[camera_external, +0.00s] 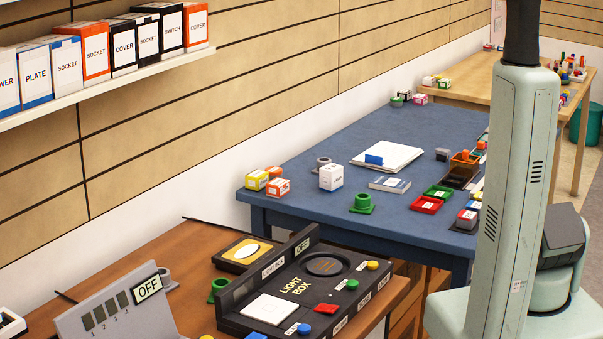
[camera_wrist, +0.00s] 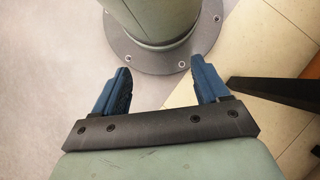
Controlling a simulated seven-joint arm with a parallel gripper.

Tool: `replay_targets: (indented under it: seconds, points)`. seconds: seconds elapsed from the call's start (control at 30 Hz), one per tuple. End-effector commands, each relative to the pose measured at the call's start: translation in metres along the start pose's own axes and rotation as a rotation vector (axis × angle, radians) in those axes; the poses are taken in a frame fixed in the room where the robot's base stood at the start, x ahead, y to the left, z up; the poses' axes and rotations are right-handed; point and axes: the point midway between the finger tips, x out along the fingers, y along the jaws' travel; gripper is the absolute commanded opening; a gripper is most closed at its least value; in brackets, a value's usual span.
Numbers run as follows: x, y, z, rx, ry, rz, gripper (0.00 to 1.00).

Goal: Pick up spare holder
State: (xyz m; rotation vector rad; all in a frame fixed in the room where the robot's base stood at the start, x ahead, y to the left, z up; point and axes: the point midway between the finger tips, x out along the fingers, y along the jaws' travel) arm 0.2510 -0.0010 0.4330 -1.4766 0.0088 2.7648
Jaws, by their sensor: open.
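In the wrist view my gripper (camera_wrist: 160,72) is open and empty, its two blue fingers wide apart above the floor and my own base. It is not in the external view. No label marks a spare holder. Small round-collared pieces look like holders: a green one (camera_external: 362,203) and a grey one (camera_external: 321,163) on the blue table, another green one (camera_external: 396,101) at its far end. On the brown table a green one (camera_external: 218,289) and a grey one (camera_external: 165,281) stand partly hidden behind the panels. My gripper is near none of them.
The blue table (camera_external: 290,203) also bears a white box (camera_external: 331,177), papers (camera_external: 388,157), a book (camera_external: 390,184) and coloured trays. The brown table carries a black light box (camera_external: 236,323) and a grey switch panel (camera_external: 112,317). A boxed shelf (camera_external: 120,84) hangs left.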

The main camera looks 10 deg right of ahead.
Motion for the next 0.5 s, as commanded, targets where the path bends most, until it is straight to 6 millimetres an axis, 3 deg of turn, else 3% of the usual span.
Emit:
replay_targets:
  seconds: [0.17, 0.5]
  points:
    - [-0.006, 0.009, -0.013, 0.061, 0.022, -0.034, 0.74]
    - [-0.031, 0.052, -0.053, 0.272, 0.096, -0.148, 0.74]
